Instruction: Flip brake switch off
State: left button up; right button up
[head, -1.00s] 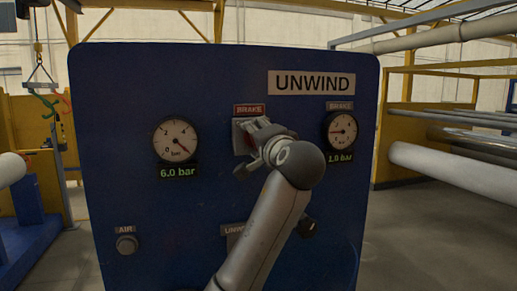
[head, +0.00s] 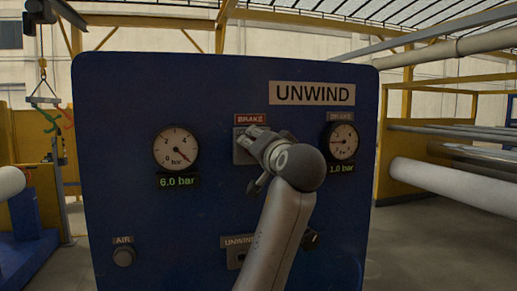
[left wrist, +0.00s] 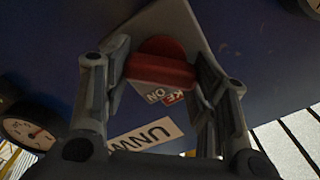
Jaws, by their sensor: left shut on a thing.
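The brake switch is a red knob on a grey plate (head: 239,151), under a red BRAKE label (head: 250,119) on the blue UNWIND panel (head: 120,110). In the head view my left gripper (head: 256,143) covers the knob. In the left wrist view the red brake switch (left wrist: 160,68) sits between the fingers of my left gripper (left wrist: 162,60), which is shut on it. The grey plate (left wrist: 165,22) shows behind it. The letters ON are partly readable near the knob; its exact angle is unclear. My right gripper is in neither view.
A 6.0 bar gauge (head: 176,149) is left of the switch and a 1.0 bar gauge (head: 343,141) right of it. Below are an AIR button (head: 123,257) and a partly covered UNWIND control (head: 236,259). A white roll (head: 450,185) lies right of the panel.

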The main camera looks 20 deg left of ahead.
pick_arm(q)
jog(key=shift+f, duration=0.3)
jog(key=o, duration=0.8)
jog(key=shift+o, duration=1.1)
jog(key=shift+d+r, duration=0.1)
jog(key=shift+r, duration=0.1)
jog(key=v, duration=1.2)
